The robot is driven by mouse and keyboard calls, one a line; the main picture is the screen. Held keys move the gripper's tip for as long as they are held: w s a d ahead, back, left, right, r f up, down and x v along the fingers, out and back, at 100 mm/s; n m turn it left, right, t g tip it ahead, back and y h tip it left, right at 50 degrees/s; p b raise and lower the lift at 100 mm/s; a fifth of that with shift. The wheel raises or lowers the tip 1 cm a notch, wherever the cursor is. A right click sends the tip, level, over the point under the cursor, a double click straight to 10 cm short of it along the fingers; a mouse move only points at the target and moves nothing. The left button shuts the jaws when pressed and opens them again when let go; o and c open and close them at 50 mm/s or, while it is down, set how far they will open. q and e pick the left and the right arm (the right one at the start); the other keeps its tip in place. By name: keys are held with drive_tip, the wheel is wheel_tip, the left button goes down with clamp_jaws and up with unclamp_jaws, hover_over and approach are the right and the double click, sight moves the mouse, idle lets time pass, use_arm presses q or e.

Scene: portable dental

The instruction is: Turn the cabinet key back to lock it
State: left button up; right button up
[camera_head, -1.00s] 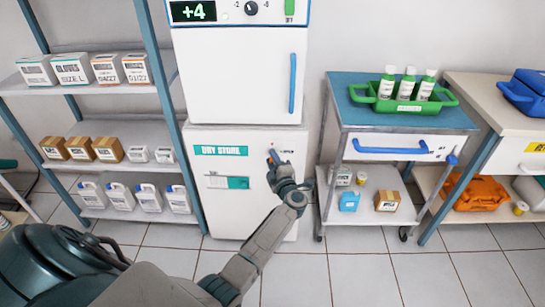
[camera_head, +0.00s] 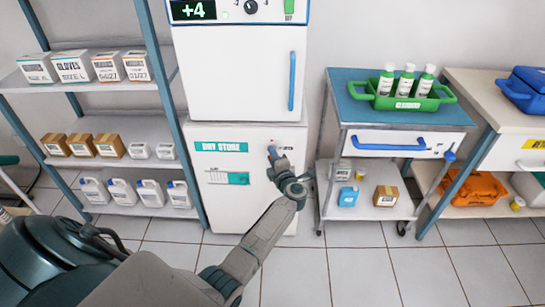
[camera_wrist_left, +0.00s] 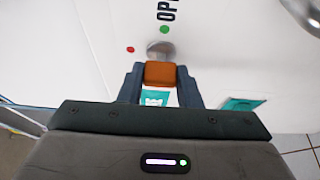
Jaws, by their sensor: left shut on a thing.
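The cabinet (camera_head: 246,190) is a white "DRY STORE" unit below the white fridge-like unit. Its key has an orange head (camera_wrist_left: 160,73) in front of a round metal lock (camera_wrist_left: 160,49) in the left wrist view. My left gripper (camera_head: 272,153) is at the upper right of the cabinet door, and it also shows in the left wrist view (camera_wrist_left: 160,84). Its two fingers are shut on the orange key head. A green dot (camera_wrist_left: 164,29) and a red dot (camera_wrist_left: 130,49) are on the door around the lock. My right gripper is not in view.
A shelf rack (camera_head: 95,84) with boxes and jugs stands left of the cabinet. A trolley (camera_head: 398,121) with a green tray of bottles (camera_head: 412,102) stands close on the right. Tiled floor (camera_head: 370,270) is open in front.

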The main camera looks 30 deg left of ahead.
use_arm(q)
drive_tip(key=o, duration=1)
drive_tip(key=v, duration=1)
drive_tip(key=shift+s+d, duration=0.2)
drive_tip(key=shift+d, duration=0.15)
